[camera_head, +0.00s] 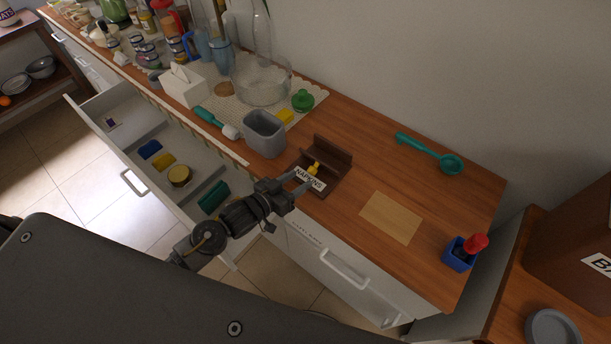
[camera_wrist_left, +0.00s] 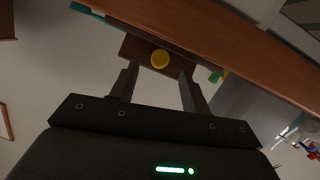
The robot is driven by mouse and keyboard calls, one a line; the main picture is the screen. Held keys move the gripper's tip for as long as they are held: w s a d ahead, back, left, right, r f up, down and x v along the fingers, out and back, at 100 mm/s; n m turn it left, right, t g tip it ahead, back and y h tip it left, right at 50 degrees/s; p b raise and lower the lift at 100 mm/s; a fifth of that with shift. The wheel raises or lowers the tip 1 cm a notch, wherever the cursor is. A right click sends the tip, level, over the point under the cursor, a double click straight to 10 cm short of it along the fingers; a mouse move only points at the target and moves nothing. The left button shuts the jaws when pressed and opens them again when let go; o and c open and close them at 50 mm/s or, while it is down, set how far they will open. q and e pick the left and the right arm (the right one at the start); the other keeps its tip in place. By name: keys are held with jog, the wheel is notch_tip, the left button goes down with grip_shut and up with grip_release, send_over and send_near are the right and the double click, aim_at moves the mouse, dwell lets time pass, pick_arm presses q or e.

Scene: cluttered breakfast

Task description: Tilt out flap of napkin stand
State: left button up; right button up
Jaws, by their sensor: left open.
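The brown napkin stand (camera_head: 337,158) sits at the front edge of the wooden counter. Its front flap has a white NAPKINS label (camera_head: 310,179) and a yellow knob (camera_head: 313,167). I cannot tell whether the flap is tilted out at all. My left gripper (camera_head: 301,183) is open in front of the flap, partly covering its lower left. In the left wrist view, the yellow knob (camera_wrist_left: 160,59) lies just beyond the fingertips of the left gripper (camera_wrist_left: 158,78), roughly centred between them, with no visible grip on it. My right gripper is out of view.
A grey bin (camera_head: 264,134) stands close left of the stand. An open drawer (camera_head: 165,165) with several items juts out below the counter. A teal ladle (camera_head: 430,152), a tan mat (camera_head: 391,217) and a blue holder (camera_head: 458,256) lie to the right, with bare counter between.

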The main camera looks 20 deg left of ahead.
pick_arm(q)
jog(key=v, duration=0.6)
jog(key=shift+b, duration=0.4)
